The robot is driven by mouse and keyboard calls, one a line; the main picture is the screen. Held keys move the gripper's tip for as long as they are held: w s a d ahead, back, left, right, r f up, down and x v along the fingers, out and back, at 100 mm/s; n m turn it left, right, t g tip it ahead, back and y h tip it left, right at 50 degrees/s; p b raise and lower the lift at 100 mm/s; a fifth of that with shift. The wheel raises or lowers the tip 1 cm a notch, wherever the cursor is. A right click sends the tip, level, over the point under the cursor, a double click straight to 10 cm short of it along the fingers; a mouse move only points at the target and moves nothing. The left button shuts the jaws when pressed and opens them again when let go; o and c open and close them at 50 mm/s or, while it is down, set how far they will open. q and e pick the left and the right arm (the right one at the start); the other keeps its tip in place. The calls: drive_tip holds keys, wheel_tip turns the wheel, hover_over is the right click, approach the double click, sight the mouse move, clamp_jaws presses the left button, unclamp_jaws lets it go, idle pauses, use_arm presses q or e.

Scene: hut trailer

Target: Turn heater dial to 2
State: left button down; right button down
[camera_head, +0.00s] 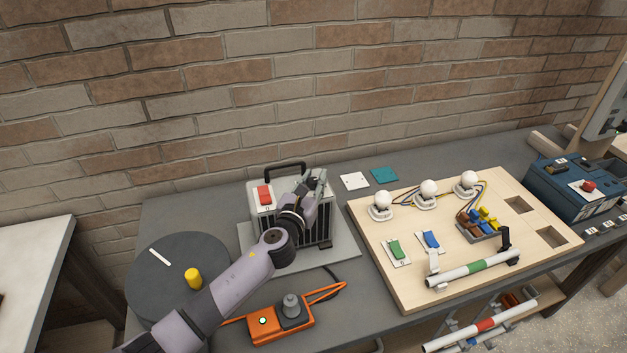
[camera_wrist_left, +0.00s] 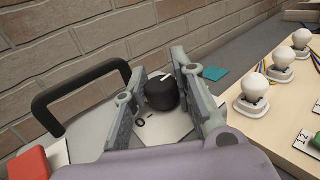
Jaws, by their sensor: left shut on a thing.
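The heater (camera_head: 262,226) is a light box with dark fins, a black carry handle (camera_head: 286,167) and a red switch (camera_head: 264,194). My left gripper (camera_head: 317,184) is over the right part of its top. In the left wrist view the black heater dial (camera_wrist_left: 161,93) sits between the fingers of my left gripper (camera_wrist_left: 160,72), which is shut on it. A white pointer line shows on the dial's top. A "0" mark shows on the white plate (camera_wrist_left: 164,129) in front of the dial; other numbers are hidden. My right gripper is not in view.
A wooden board (camera_head: 377,248) with bulbs, switches and a tube stands to the right. An orange control box (camera_head: 280,323) lies in front, and a dark round disc with a yellow knob (camera_head: 193,278) is at left. A brick wall (camera_head: 330,80) is behind the heater.

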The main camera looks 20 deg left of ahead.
use_arm(q)
drive_tip(key=n+y, duration=0.2)
drive_tip(key=y, duration=0.2)
drive_tip(key=shift+d+f+n+b, duration=0.1)
drive_tip(key=shift+n+b, duration=0.2)
drive_tip(key=shift+n, duration=0.1)
drive_tip(key=n+g+y, duration=0.1)
drive_tip(key=y, duration=0.1)
drive_tip(key=shift+n+y+b, duration=0.3)
drive_tip(key=shift+y+b, duration=0.1)
drive_tip(key=n+g+y+b, duration=0.2)
drive_tip(key=y, duration=0.1)
drive_tip(key=n+g+y+b, duration=0.2)
drive_tip(key=n+y, duration=0.1)
drive_tip(key=shift+y, duration=0.3)
drive_tip(key=shift+n+g+y, duration=0.3)
drive_tip(key=shift+g, duration=0.2)
drive_tip(key=c, duration=1.3)
unclamp_jaws()
